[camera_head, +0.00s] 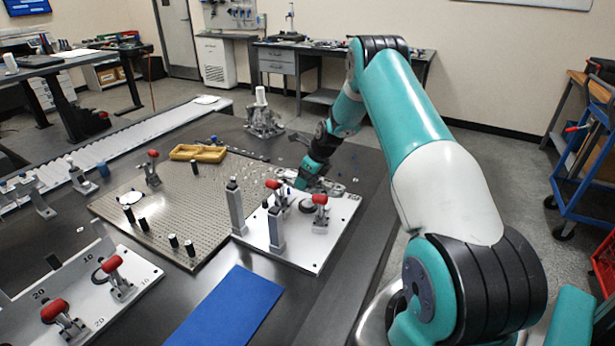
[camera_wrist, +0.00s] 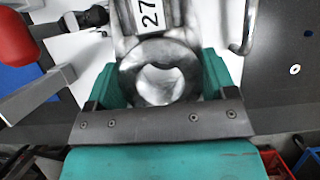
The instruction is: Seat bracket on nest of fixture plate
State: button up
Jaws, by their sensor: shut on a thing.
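The bracket (camera_wrist: 128,72) is a grey metal part with a round bored boss and a "27" label. In the wrist view my gripper (camera_wrist: 160,92) has its teal fingers on both sides of the boss, shut on it. The white fixture plate (camera_head: 308,258) carries two red-handled toggle clamps and two grey upright posts. In the head view my gripper (camera_head: 312,178) is low over the plate's far end. Part of the bracket shows there beside it, small and partly covered. The nest under the bracket is hidden, so I cannot tell whether they touch.
A red clamp handle (camera_wrist: 14,38) is close on the left in the wrist view. A perforated plate (camera_head: 170,215) with black pins and a yellow tray (camera_head: 198,152) lies to the left. A blue mat (camera_head: 228,308) lies in front. Another metal part (camera_head: 262,120) stands behind.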

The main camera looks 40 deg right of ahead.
aim_at(308, 200)
jog(key=shift+f+b, duration=1.9)
jog(key=shift+f, duration=0.8)
jog(key=shift+r, duration=0.15)
jog(key=shift+p, duration=0.45)
jog(key=shift+f+b, duration=0.8)
jog(key=shift+f, duration=0.5)
jog(key=o, duration=1.2)
jog(key=v, duration=1.7)
jog(key=shift+d+r+b, duration=0.1)
jog(key=shift+r+b, duration=0.15)
jog(key=shift+b, duration=0.05)
